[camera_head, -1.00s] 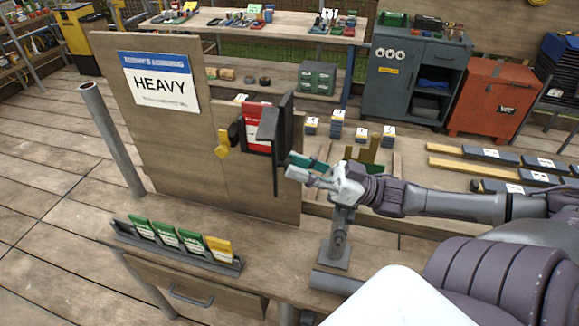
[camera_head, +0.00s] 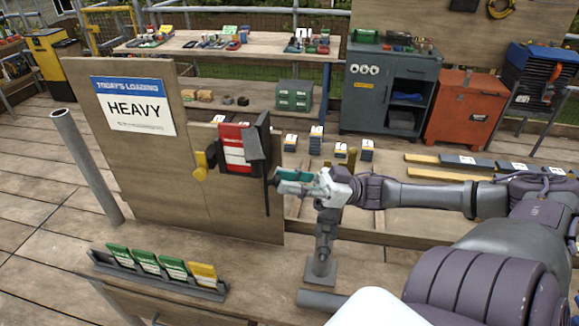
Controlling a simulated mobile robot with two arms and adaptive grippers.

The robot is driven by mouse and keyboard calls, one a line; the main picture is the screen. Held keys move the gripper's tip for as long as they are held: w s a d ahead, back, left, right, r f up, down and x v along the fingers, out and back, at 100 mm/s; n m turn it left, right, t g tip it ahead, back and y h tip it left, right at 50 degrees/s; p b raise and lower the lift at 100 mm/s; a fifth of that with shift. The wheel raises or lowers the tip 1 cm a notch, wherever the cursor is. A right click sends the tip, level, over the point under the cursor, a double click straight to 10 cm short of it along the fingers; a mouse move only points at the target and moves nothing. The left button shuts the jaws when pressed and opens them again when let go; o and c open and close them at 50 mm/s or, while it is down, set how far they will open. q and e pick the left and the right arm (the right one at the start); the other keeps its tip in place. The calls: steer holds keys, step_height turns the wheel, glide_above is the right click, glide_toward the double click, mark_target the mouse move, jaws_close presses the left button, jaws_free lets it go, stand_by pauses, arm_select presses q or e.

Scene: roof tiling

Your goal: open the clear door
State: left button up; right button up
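A dark wall box (camera_head: 211,155) with a red and white card (camera_head: 236,147) inside is fixed to the upright wooden board. A dark upright panel (camera_head: 263,130) stands out at the box's right side, with a grey flap (camera_head: 254,147) and a thin dark bar (camera_head: 266,196) hanging below. Clear material cannot be made out, so I cannot tell which edge is the clear door's. My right gripper (camera_head: 280,180), with teal and pale fingers, is just right of the bar. Contact and finger gap are unclear. My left gripper is out of view.
A yellow lever (camera_head: 200,173) sits at the box's left. A "HEAVY" sign (camera_head: 133,106) is on the board. A rack of green and yellow cards (camera_head: 158,273) lies on the bench in front. A grey post on a base plate (camera_head: 320,272) stands below my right gripper.

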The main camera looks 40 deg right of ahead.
steer(key=o, duration=0.4)
steer(key=shift+w, duration=0.1)
steer(key=shift+r, duration=5.05)
steer(key=shift+c, duration=0.3)
